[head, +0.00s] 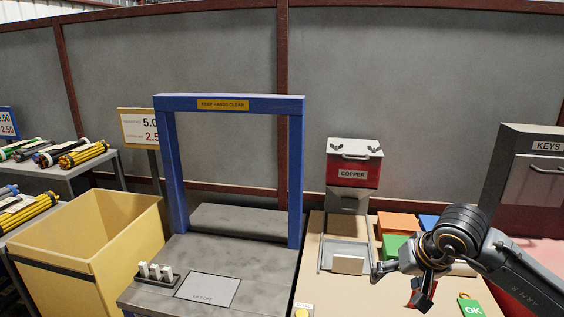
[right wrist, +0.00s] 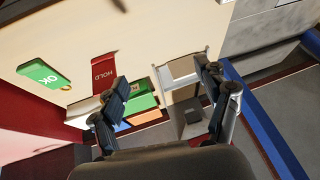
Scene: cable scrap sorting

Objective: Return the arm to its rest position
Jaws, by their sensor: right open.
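My right arm (head: 522,272) comes in from the right edge in the head view. Its gripper (head: 402,283) is over the beige worktop (head: 350,300), to the right of the small tray with a beige block in it. In the right wrist view the two fingers of the right gripper (right wrist: 162,82) stand wide apart with nothing held between them. A red HOLD tag (right wrist: 103,72) and a green OK tag (right wrist: 44,75) lie on the worktop there; the OK tag also shows in the head view (head: 471,307). My left gripper is not in view.
A red COPPER box (head: 353,171) stands behind the tray (head: 345,250). Green (head: 393,246) and orange (head: 398,222) bins sit beside it. A grey KEYS cabinet (head: 530,180) is at right. A blue frame (head: 174,170) and yellow bin (head: 90,240) stand left.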

